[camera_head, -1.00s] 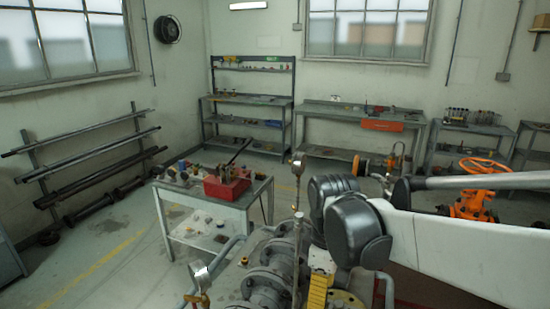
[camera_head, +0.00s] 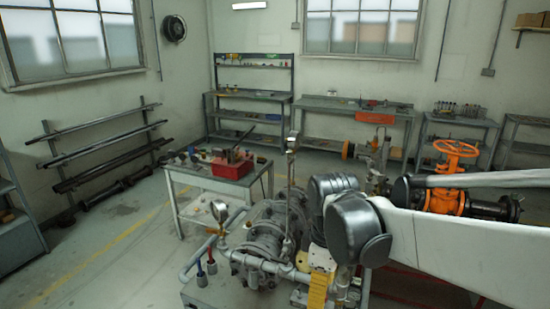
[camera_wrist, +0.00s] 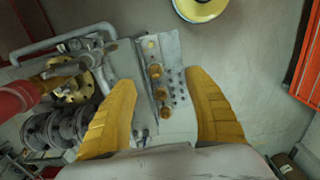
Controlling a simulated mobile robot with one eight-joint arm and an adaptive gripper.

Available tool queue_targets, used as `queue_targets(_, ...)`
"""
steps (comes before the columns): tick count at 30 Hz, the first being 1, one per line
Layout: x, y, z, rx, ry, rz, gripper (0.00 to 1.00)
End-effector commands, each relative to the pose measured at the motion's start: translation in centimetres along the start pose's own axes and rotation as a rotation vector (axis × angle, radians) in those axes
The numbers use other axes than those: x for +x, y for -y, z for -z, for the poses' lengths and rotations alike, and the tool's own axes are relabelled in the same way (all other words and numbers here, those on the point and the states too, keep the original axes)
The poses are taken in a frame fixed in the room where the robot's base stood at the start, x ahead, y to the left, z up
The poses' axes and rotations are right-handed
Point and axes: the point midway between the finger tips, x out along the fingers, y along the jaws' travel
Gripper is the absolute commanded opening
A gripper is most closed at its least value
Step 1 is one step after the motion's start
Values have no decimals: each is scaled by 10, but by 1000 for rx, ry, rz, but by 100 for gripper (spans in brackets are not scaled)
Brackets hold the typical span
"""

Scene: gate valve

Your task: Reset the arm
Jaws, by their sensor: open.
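In the wrist view my gripper (camera_wrist: 164,110) has its two yellow fingers spread wide apart, with nothing between them. Behind the gap stands a grey plate (camera_wrist: 172,62) with bolt holes and several brass-coloured fittings. In the head view my arm comes in from the right, and its grey joints stand in front of the pipework. The gate valve with an orange handwheel (camera_head: 455,148) and orange body (camera_head: 443,200) stands behind my arm at the right. My arm hides part of it.
Grey flanged pipework (camera_head: 268,235) with gauges stands close, left of my arm. A work table (camera_head: 215,182) carries a red toolbox (camera_head: 232,165). Shelves line the back wall. The floor (camera_head: 110,250) at left is clear. A red pipe (camera_wrist: 18,95) shows in the wrist view.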

Motion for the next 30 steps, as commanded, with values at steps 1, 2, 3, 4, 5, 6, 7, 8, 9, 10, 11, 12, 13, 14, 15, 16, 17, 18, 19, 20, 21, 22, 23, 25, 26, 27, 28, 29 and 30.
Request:
queue_targets(1, 7, 1, -4, 28, -8, -12, 61)
queue_targets(2, 11, 2, -7, 50, -15, -21, 61)
queue_targets(3, 16, 3, -10, 80, -25, -34, 61)
queue_targets(4, 19, 4, -13, 102, -33, -43, 61)
queue_targets(5, 22, 5, -16, 125, -40, -52, 61)
queue_targets(6, 26, 6, -20, 157, -51, -65, 61)
queue_targets(7, 29, 6, -22, 181, -60, -75, 61)
queue_targets(8, 32, 8, -25, 205, -69, -85, 61)
queue_targets(9, 37, 9, -29, 239, -81, -98, 61)
queue_targets(10, 41, 10, -32, 265, -91, -108, 61)
queue_targets(11, 45, 11, -35, 292, -102, -118, 61)
queue_targets(12, 51, 13, -40, 331, -117, -133, 61)
queue_targets(13, 56, 14, -43, 361, -129, -144, 61)
queue_targets(14, 61, 16, -47, 393, -143, -156, 61)
queue_targets(15, 69, 18, -52, 439, -163, -173, 61)
queue_targets(16, 76, 20, -56, 477, -179, -185, 61)
queue_targets(17, 83, 21, -61, 518, -197, -199, 61)
queue_targets(18, 96, 24, -68, 579, -226, -219, 61)
queue_targets(19, 105, 27, -73, 628, -250, -235, 61)
queue_targets(20, 116, 29, -78, 679, -276, -251, 61)
queue_targets(21, 131, 33, -86, 751, -314, -273, 61)
queue_targets(22, 142, 35, -91, 805, -344, -288, 61)
queue_targets(23, 151, 37, -96, 855, -372, -301, 61)
queue_targets(25, 170, 42, -105, 955, -433, -327, 61)
queue_targets(26, 176, 43, -109, 991, -456, -335, 61)
queue_targets(27, 183, 44, -112, 1031, -482, -343, 61)
queue_targets(28, 186, 45, -114, 1056, -500, -349, 61)
queue_targets(29, 189, 46, -116, 1078, -514, -353, 61)
queue_targets(30, 192, 46, -117, 1099, -529, -357, 61)
